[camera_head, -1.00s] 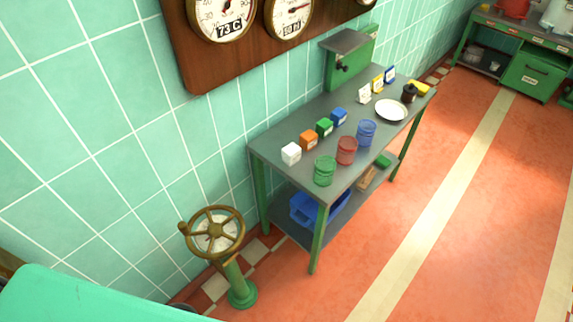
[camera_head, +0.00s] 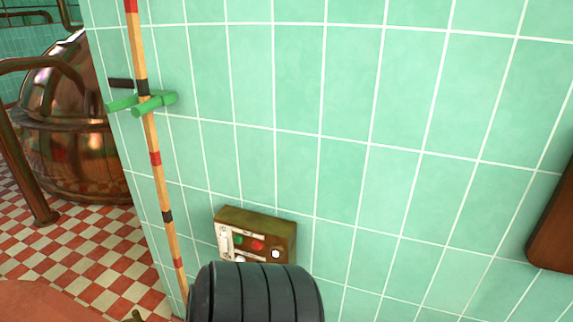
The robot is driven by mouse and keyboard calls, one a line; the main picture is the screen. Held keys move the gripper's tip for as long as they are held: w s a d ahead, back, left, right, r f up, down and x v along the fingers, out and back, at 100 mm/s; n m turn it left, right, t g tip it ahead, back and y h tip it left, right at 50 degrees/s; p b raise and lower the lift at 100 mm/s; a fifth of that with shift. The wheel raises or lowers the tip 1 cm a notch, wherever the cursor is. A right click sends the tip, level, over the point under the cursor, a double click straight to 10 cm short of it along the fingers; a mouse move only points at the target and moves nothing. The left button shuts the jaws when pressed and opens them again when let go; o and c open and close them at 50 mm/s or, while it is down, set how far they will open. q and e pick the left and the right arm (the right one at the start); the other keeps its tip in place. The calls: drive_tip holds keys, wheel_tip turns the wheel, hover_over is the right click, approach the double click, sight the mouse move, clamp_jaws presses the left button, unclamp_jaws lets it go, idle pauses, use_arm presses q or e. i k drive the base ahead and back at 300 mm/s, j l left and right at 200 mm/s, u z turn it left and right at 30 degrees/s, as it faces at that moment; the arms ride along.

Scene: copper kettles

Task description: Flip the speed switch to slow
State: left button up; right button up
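A drab brown-green control box (camera_head: 284,230) is fixed low on the tiled wall, left of the middle. Its pale front panel carries a green button (camera_head: 238,240), a red button (camera_head: 257,245) and a round white knob or lamp (camera_head: 276,254). A pale upright strip (camera_head: 224,240) is at the panel's left end; I cannot tell whether it is the speed switch or how it is set. A dark ribbed rounded form (camera_head: 256,295) hides the panel's lower part. Neither of my grippers can be made out.
A striped pole (camera_head: 155,158) stands in a green wall clip (camera_head: 154,103) left of the box. A copper kettle (camera_head: 75,150) stands beyond the wall's corner, behind a brown pipe rail (camera_head: 20,165), on a red-and-white checked floor (camera_head: 110,240). A wooden board edge (camera_head: 553,235) is at right.

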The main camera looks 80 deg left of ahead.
sight(224, 241)
drive_tip(key=u, duration=2.7)
